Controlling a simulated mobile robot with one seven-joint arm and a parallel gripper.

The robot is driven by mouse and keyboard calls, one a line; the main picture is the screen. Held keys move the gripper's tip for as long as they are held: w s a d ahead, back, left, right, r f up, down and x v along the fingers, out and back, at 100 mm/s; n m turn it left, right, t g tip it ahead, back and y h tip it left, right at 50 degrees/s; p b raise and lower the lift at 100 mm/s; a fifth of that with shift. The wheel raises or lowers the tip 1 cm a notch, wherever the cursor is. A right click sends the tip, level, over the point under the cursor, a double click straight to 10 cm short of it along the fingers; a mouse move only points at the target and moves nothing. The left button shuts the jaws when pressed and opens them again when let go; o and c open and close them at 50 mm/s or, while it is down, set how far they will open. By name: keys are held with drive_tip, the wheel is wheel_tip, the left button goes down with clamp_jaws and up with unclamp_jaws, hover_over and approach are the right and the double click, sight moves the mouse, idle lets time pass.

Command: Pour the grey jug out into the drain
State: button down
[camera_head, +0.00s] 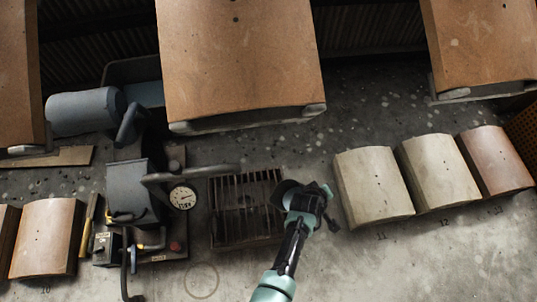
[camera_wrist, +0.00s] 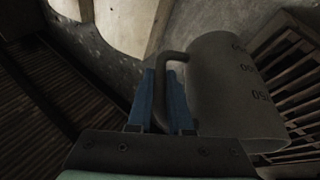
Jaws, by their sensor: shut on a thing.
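The grey jug (camera_wrist: 225,85) fills the right middle of the wrist view, with dark number marks on its side. My gripper (camera_wrist: 163,88) has its two blue fingers shut on the jug's handle (camera_wrist: 176,56). In the head view the jug shows as a small dark shape (camera_head: 283,189) at the end of my gripper (camera_head: 300,194), by the drain's right edge. The drain (camera_head: 243,222) is a dark slatted grate in the floor; it also shows in the wrist view (camera_wrist: 284,63), beside the jug. I cannot tell how far the jug is tilted or what is inside.
A machine with a round gauge (camera_head: 183,197) and a pipe stands left of the drain. Curved tiles (camera_head: 374,187) lie to the right. Large brown panels (camera_head: 238,55) hang or stand above. Bare floor lies in front of the drain.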

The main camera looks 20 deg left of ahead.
drive_tip(key=shift+a+r, duration=0.1)
idle(0.3)
drive_tip(key=shift+r+h+b, duration=0.1)
drive_tip(key=shift+h+b, duration=0.2)
drive_tip(key=shift+b, duration=0.05)
drive_tip(key=shift+a+r+t, duration=0.1)
drive_tip(key=shift+r+t, duration=0.15)
drive_tip(key=shift+t, duration=0.15)
drive_tip(key=shift+h+b, duration=0.3)
drive_tip(key=shift+b, duration=0.15)
drive_tip(key=shift+s+a+r+n+t+h+b, duration=0.1)
drive_tip(key=shift+a+r+n+t+h+b, duration=0.05)
drive_tip(key=shift+r+n+t+h+b, duration=0.2)
drive_tip(key=shift+s+a+f+b, duration=0.15)
drive_tip(key=shift+f+b, duration=0.05)
drive_tip(key=shift+b, duration=0.45)
drive_tip(key=shift+a+r+t+h+b, duration=0.15)
drive_tip(key=shift+r+t+h+b, duration=0.1)
drive_tip(key=shift+t+h+b, duration=0.15)
drive_tip(key=shift+s+a+f+b, duration=0.1)
drive_tip(key=shift+s+f+b, duration=0.05)
drive_tip(key=shift+b, duration=0.35)
